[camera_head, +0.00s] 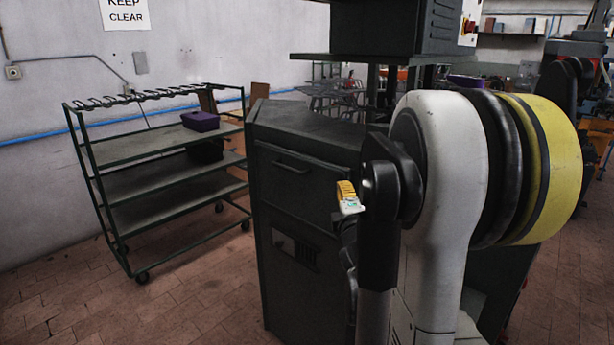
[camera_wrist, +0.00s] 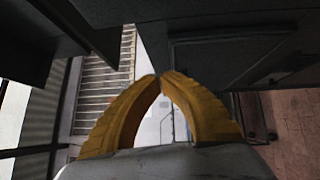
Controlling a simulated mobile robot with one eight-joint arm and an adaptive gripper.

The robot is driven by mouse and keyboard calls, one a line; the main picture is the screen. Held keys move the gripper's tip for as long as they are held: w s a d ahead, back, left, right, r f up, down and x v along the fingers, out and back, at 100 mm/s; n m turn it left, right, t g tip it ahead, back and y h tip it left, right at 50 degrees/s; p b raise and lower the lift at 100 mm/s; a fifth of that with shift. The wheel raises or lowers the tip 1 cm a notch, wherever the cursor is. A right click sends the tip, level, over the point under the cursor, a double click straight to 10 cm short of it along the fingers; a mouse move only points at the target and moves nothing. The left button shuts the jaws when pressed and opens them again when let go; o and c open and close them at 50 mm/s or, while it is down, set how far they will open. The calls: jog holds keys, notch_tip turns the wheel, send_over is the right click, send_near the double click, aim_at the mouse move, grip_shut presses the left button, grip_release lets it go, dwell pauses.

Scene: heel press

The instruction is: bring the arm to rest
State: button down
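My gripper shows in the wrist view (camera_wrist: 160,76) as two yellow fingers. Their tips meet, with nothing visible between them, so it is shut and empty. In the head view a small yellow part of my gripper (camera_head: 346,190) shows in front of the dark machine cabinet (camera_head: 305,155), left of my arm. My arm stands large in the right half of the head view and hides part of the cabinet. I cannot tell the exact gap between my gripper and the cabinet.
A green-framed shelf trolley (camera_head: 150,147) on wheels stands at the left by the wall. A purple box (camera_head: 200,121) sits on its upper shelf. Open brick floor (camera_head: 195,285) lies in front of the trolley. Other machinery (camera_head: 575,65) stands at the far right.

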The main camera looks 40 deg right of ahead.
jog(key=w+a+f+m+g+y+b, duration=0.1)
jog(key=a+f+m+y, duration=0.15)
jog(key=a, duration=0.65)
jog(key=a+f+m+g+y+b, duration=0.2)
jog(key=a+m+y, duration=0.15)
jog(key=a, duration=0.55)
jog(key=s+a+f+m+g+y, duration=0.1)
jog(key=s+a+f+y, duration=0.1)
jog(key=a, duration=0.5)
jog(key=s+a+f+m+g+y+b, duration=0.1)
jog(key=s+a+f+m+g+y, duration=0.1)
jog(key=s+a+f, duration=0.2)
jog(key=s+a+f+m+g+y, duration=0.1)
jog(key=s+a+f+y, duration=0.1)
jog(key=s+a+f, duration=0.2)
jog(key=s+a, duration=0.3)
jog(key=a, duration=0.5)
jog(key=shift+s+a+m+b, duration=0.2)
jog(key=shift+m+b, duration=0.2)
